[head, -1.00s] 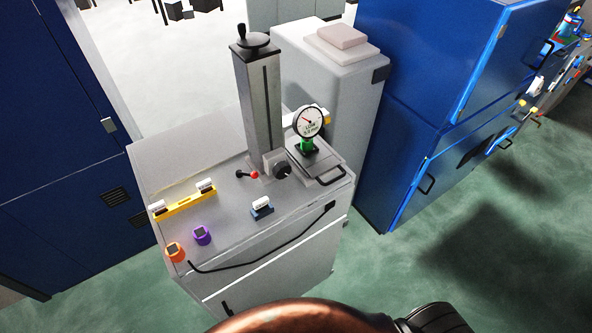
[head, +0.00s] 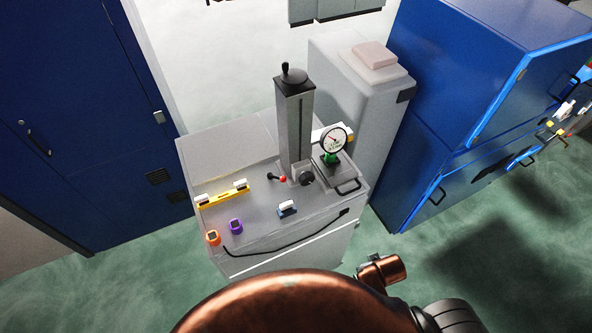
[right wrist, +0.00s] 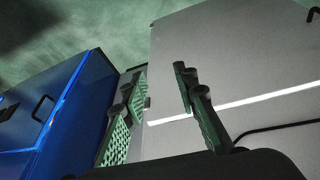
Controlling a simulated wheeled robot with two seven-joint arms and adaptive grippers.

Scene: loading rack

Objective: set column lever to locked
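The column (head: 294,125) stands upright on the grey cabinet, with a black crank on top. The column lever (head: 277,178), a short dark bar with a red knob, sits at the column's foot on its left side. It is small in the head view, and its locked position cannot be read. In the right wrist view my right gripper (right wrist: 160,95) is open, its green-padded fingers apart and nothing between them. It faces the side of the grey cabinet (right wrist: 230,60). My left gripper is not in view.
A dial gauge (head: 333,140) on a green base stands right of the column. Blue cabinets (head: 480,80) stand at right. Green floor lies in front.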

